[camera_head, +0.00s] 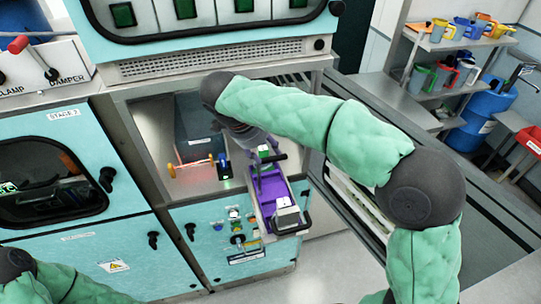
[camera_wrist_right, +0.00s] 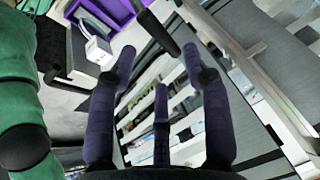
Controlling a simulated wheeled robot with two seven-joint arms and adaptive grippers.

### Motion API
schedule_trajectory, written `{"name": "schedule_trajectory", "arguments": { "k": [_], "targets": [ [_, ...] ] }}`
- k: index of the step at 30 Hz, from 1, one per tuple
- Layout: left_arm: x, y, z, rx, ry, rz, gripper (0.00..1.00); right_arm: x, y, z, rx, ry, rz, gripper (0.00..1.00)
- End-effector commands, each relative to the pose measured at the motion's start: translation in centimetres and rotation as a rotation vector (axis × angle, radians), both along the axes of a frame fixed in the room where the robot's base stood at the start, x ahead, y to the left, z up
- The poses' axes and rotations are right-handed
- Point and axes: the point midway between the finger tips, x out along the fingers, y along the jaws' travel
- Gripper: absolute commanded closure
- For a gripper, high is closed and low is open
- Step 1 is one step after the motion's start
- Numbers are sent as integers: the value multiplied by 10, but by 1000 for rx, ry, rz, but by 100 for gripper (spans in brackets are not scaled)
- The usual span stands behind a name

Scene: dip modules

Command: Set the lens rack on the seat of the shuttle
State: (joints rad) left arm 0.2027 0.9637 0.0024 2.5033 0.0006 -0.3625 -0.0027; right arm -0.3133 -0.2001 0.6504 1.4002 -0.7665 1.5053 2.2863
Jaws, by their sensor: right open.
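A long grey tray with a purple inside (camera_head: 271,208), black bar handles and a white box on it sits at the front of an open bay; it looks like the lens rack, but I cannot be sure. Its purple part (camera_wrist_right: 104,12) also shows at the top of the right wrist view. My right gripper (camera_head: 259,178) is open at the tray's far end; in the wrist view its dark purple fingers (camera_wrist_right: 158,62) are apart, near a black bar (camera_wrist_right: 160,32). No grip on it shows. I cannot clearly tell the shuttle or its seat. My left gripper is out of view.
A slatted rack (camera_wrist_right: 195,120) lies below my right gripper. Shelves with coloured jugs (camera_head: 455,70) stand at back right.

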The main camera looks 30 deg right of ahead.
Motion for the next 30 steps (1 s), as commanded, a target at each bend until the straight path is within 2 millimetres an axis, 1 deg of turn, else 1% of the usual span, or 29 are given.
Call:
{"name": "schedule_trajectory", "arguments": {
  "k": [1, 3, 6, 9, 15, 30],
  "targets": [
    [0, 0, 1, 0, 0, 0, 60, 0, 5, 9, 0, -2, 3, 51],
    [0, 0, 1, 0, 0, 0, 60, -1, 10, 19, -1, -1, 3, 51],
    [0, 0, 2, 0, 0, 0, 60, -2, 14, 31, -1, -1, 2, 51],
    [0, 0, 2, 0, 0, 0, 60, -3, 18, 38, 0, -1, 0, 51],
    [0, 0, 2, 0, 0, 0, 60, -4, 20, 42, -1, 2, 0, 51],
    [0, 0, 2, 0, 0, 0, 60, -4, 19, 42, -1, 1, -1, 51]
  ]
}}
